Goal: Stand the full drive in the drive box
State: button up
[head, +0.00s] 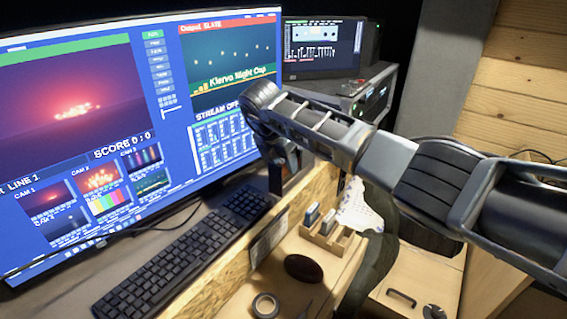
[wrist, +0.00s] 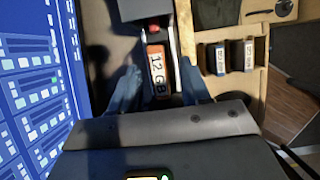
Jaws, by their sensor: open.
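A drive with an orange-red body and a white label reading "12 GB" (wrist: 157,72) is between the fingers of my gripper (wrist: 159,70) in the wrist view. The fingers are open, one on each side of it, with a gap visible at the left. In the head view my gripper (head: 288,175) points down behind the wooden ledge, and the drive cannot be made out there. The wooden drive box (head: 331,246) stands right of the ledge, with small drives upright at its left part.
A large monitor (head: 100,100) stands close to my gripper's left. A keyboard (head: 185,250) lies below it. The wooden ledge (head: 290,205) separates the keyboard from the box. A dark mouse (head: 303,268) and a tape roll (head: 265,305) lie in front of the box.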

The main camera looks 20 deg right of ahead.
jog(key=b+v, duration=0.2)
jog(key=v, duration=0.9)
jog(key=shift+r, duration=0.2)
jog(key=shift+s, duration=0.1)
jog(key=shift+c, duration=0.3)
